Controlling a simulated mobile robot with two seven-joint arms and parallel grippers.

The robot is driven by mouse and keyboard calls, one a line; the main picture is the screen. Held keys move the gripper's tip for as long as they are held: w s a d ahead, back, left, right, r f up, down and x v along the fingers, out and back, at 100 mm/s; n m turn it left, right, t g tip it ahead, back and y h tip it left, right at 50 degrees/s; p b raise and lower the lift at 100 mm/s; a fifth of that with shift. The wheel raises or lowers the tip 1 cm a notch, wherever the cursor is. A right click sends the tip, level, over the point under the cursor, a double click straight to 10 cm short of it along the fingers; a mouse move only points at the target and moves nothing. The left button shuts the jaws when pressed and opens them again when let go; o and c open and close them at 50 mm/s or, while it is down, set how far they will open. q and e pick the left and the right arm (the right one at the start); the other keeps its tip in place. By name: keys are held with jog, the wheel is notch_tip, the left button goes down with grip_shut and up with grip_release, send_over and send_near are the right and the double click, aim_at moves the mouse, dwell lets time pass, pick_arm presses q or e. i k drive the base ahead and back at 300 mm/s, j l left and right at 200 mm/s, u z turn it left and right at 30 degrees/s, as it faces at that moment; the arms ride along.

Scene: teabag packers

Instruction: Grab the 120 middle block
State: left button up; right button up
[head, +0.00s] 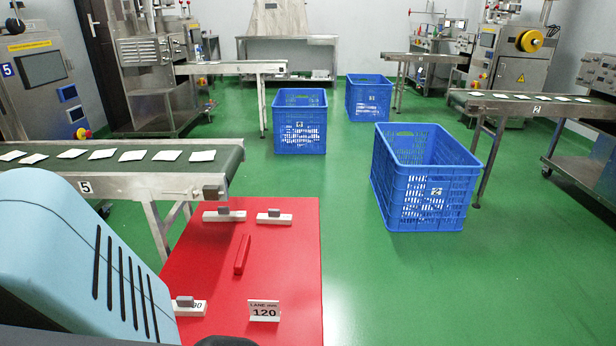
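A red table (285,262) stands in front of me. Two white blocks with grey tops, one at back left (224,216) and one at back right (274,218), lie on the table. A third white block (190,308) with a grey top is at the front left, its print ending in "90" and partly hidden. I cannot read which block is marked 120. A red bar (242,254) lies mid-table. My light blue arm covers the lower left. Neither gripper can be made out.
A conveyor (120,182) marked 5, carrying several white teabag packets, ends just behind the table's left side. Blue crates stand on the green floor, the nearest marked 2 (425,180). Another conveyor (530,104) is at the right.

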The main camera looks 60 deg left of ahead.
aim_at(273, 217)
jog(key=i+l, duration=0.3)
jog(key=i, duration=0.2)
jog(key=i+l, duration=0.35)
jog(key=i, duration=0.15)
jog(key=i+u, duration=0.55)
jog(key=u, duration=0.25)
jog(key=i+l+u, duration=0.1)
jog(key=i+u, duration=0.45)
jog(key=u, duration=0.3)
jog(key=i+u, duration=0.15)
jog(key=u, duration=0.3)
jog(key=i+l+u, duration=0.1)
jog(key=u, duration=0.35)
jog(key=i+l+u, duration=0.1)
jog(key=u, duration=0.3)
jog(key=i+l+u, duration=0.15)
jog(key=u, duration=0.3)
jog(key=i+l+u, duration=0.2)
jog(key=u, duration=0.2)
jog(key=i+l+u, duration=0.3)
jog(key=l+u, duration=0.2)
